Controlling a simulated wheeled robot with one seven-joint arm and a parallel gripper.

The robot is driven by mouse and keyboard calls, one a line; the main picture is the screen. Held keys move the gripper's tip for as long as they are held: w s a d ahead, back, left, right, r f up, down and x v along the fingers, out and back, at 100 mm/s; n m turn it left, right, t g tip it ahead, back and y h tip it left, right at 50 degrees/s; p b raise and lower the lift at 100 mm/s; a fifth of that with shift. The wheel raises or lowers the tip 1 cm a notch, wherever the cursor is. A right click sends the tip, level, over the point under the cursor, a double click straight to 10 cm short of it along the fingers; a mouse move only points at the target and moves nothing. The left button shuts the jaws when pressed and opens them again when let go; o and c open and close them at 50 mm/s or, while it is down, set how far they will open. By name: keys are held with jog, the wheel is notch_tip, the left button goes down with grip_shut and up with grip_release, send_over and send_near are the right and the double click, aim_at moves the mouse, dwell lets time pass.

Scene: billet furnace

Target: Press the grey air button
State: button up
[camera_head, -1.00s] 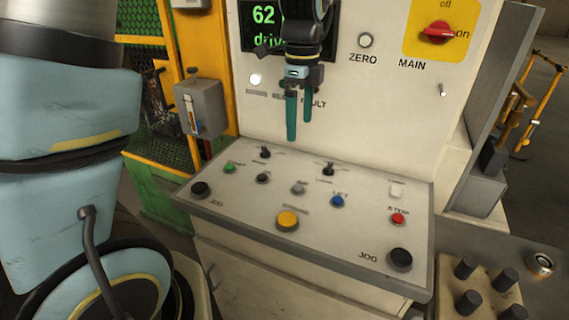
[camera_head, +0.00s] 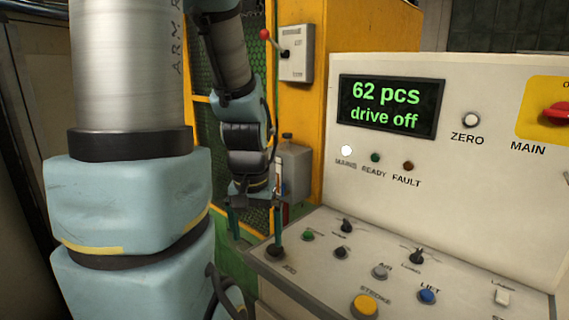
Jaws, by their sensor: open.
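The grey air button (camera_head: 381,271) is a small round cap on the sloped control desk (camera_head: 312,268), with an AIR label. It sits between a dark button (camera_head: 341,253) and the blue LIFT button (camera_head: 427,296). My gripper (camera_head: 256,234) points down at the desk's left end, to the left of the air button and apart from it.
A yellow button (camera_head: 365,306), a green button (camera_head: 308,234) and two black selector switches (camera_head: 346,226) (camera_head: 417,256) surround the air button. The upright panel behind carries a display (camera_head: 388,105) reading "62 pcs drive off". A grey box (camera_head: 294,172) stands behind my gripper.

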jog(key=shift+s+a+f+n, duration=0.15)
jog(key=shift+s+a+n, duration=0.1)
jog(key=shift+a+n, duration=0.3)
jog(key=shift+d, duration=0.1)
grip_shut()
dwell(0.4)
dwell(0.8)
